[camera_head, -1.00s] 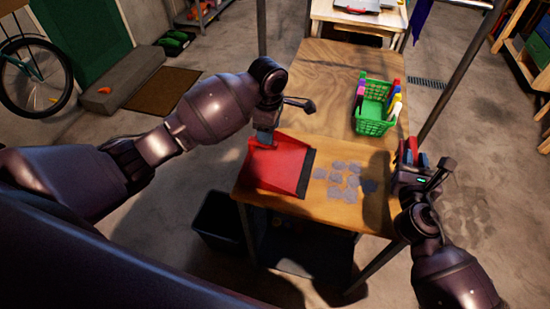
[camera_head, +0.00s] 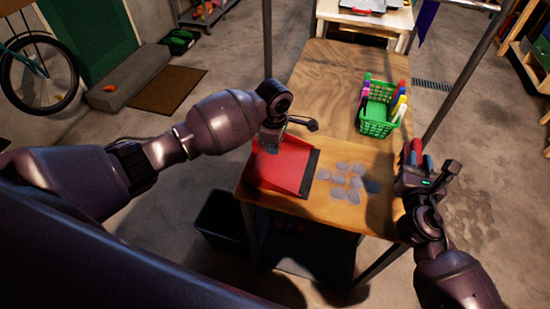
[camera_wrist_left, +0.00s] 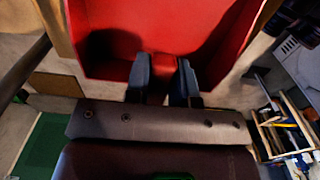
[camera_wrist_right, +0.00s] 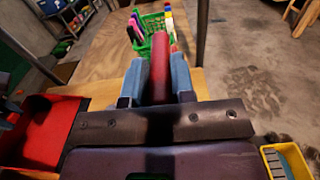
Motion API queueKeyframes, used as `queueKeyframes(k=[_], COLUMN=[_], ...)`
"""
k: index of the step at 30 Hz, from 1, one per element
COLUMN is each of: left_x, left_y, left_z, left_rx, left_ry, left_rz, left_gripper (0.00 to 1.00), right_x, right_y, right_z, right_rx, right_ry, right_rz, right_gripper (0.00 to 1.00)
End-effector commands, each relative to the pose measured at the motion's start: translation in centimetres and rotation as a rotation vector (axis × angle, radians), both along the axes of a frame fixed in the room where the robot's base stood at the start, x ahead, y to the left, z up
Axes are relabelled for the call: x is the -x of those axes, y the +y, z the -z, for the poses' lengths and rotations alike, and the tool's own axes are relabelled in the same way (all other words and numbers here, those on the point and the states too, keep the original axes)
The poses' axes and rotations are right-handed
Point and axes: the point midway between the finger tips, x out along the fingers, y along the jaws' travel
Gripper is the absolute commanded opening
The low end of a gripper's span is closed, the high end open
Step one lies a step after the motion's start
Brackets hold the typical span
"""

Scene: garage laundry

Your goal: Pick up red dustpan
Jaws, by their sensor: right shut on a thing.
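The red dustpan (camera_head: 285,170) lies on the near left part of the wooden table, its dark lip to the right. It fills the upper left wrist view (camera_wrist_left: 165,20). My left gripper (camera_head: 269,143) is at the dustpan's back left side. Its fingers (camera_wrist_left: 163,68) are apart, with a red part, seemingly the dustpan's handle, between them; contact is not clear. My right gripper (camera_head: 413,168) is at the table's right edge, shut on a red handle (camera_wrist_right: 160,65). The far end of that handle's object is hidden.
Several grey clumps (camera_head: 347,185) lie right of the dustpan. A green basket (camera_head: 376,122) with coloured bottles stands further back. The wooden table (camera_head: 325,80) is bare at the back left. Metal posts (camera_head: 267,40) rise beside it. A black bin (camera_head: 222,215) stands below left.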

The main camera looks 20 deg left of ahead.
Motion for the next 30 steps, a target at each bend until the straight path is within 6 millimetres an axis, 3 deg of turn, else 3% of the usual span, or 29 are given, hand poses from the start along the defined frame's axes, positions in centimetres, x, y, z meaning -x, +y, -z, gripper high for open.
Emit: queueKeyframes(k=[1,4,17,30], left_x=[0.0,0.0,-0.1,0.0], left_y=[0.0,0.0,0.0,-0.1], left_z=[0.0,0.0,-0.7,-7.9], left_rx=[0.0,0.0,0.002,0.002], left_ry=[0.0,0.0,-0.002,-0.003], left_rz=[0.0,0.0,0.001,0.001], left_gripper=[0.15,0.0,0.0,0.0], right_x=[0.0,0.0,0.0,0.0], right_y=[0.0,0.0,0.0,0.0], right_z=[0.0,0.0,0.0,0.0], right_rx=[0.0,0.0,0.0,0.0], right_ry=[-0.001,-0.001,-0.001,-0.001], right_rz=[0.0,0.0,0.0,0.0], right_gripper=[0.0,0.0,0.0,0.0])
